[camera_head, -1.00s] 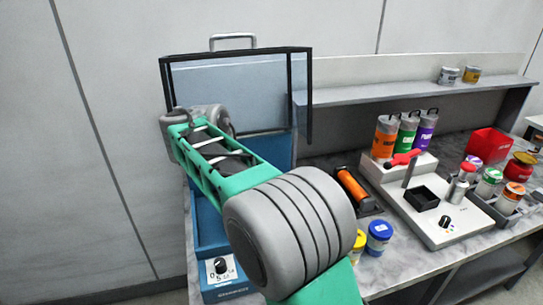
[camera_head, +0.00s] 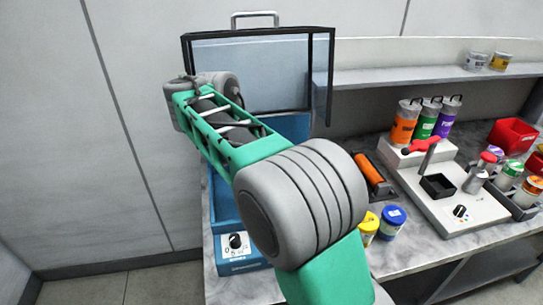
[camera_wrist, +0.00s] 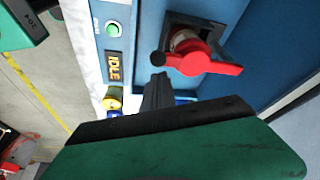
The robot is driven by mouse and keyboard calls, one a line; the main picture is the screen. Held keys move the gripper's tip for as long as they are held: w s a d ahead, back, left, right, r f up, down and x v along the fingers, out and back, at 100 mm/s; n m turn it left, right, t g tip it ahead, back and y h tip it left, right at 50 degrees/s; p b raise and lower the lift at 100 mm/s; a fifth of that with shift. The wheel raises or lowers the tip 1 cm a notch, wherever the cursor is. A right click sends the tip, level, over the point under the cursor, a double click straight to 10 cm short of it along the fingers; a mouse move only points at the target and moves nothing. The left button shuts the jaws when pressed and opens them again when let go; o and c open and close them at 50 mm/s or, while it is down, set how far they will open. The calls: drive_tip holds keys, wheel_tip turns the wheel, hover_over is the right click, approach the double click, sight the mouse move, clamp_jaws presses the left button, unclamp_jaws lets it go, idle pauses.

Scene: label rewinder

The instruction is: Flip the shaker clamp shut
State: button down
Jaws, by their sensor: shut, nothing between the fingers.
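The blue shaker (camera_head: 222,200) stands at the left end of the bench with its clear, black-framed lid (camera_head: 255,75) raised. Its red clamp lever (camera_wrist: 210,65) shows in the wrist view, pivoted in a dark recess on a blue face, with a dark round knob at its left end. My gripper (camera_wrist: 158,82) is shut and empty, its dark fingertips just below that knob in the picture. I cannot tell whether they touch it. In the head view my arm covers much of the shaker, and the clamp and gripper are hidden.
The shaker front has a dial (camera_head: 235,241); the wrist view shows an IDLE display (camera_wrist: 113,66) and green button (camera_wrist: 113,28). Yellow (camera_head: 368,226) and blue-lidded (camera_head: 391,221) jars stand to its right. A white station with another red lever (camera_head: 424,145) stands farther right.

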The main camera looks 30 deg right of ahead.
drive_tip(key=p+v, duration=0.1)
drive_tip(key=v, duration=0.3)
drive_tip(key=shift+r+p, duration=0.35)
drive_tip(key=shift+p, duration=0.05)
drive_tip(key=shift+s+d, duration=0.1)
drive_tip(key=s+a+f+n+t+y, duration=0.1)
drive_tip(key=s+a+f+n, duration=0.1)
drive_tip(key=s+n, duration=0.3)
drive_tip(key=s+a+f+n+t+y+b, duration=0.1)
drive_tip(key=s+a+f+n, duration=0.2)
drive_tip(key=s+f+n, duration=0.1)
drive_tip(key=s+a+f+n+t+y, duration=0.2)
drive_tip(key=s+a+f+n, duration=0.1)
drive_tip(key=s+n, duration=0.3)
drive_tip(key=shift+n, duration=0.6)
